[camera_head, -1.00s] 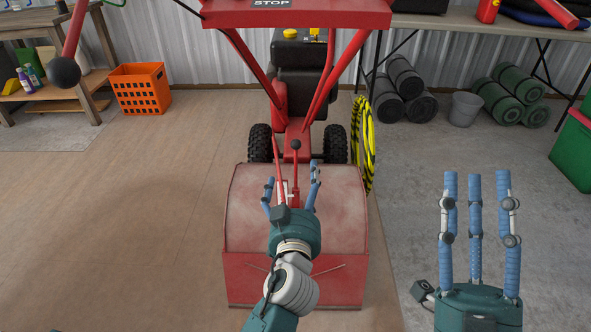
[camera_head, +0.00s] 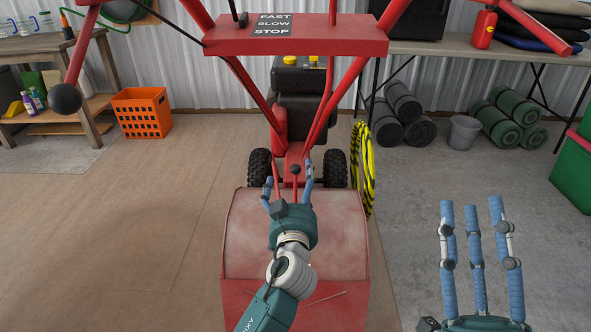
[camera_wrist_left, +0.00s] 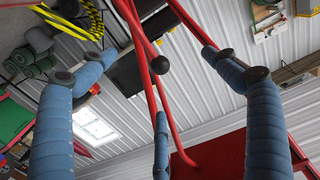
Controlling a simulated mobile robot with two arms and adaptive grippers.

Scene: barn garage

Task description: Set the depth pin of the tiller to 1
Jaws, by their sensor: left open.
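The red tiller (camera_head: 295,230) stands in the middle of the head view, with a broad, faded tine cover at its front. A thin red lever with a black ball knob (camera_head: 296,168) rises behind the cover. I cannot tell a depth pin or its number marks for sure. My left gripper (camera_head: 289,186) is open above the cover, its fingers around the lever area. In the left wrist view the black knob (camera_wrist_left: 160,65) shows beyond the spread blue fingers, with no visible grip on it. My right gripper (camera_head: 475,215) is open and empty at the lower right.
The tiller's red handlebar with a FAST/SLOW/STOP panel (camera_head: 275,24) crosses above. An orange crate (camera_head: 141,113), a wooden shelf (camera_head: 62,122) and a grey bucket (camera_head: 463,132) stand behind. The floor at left is clear.

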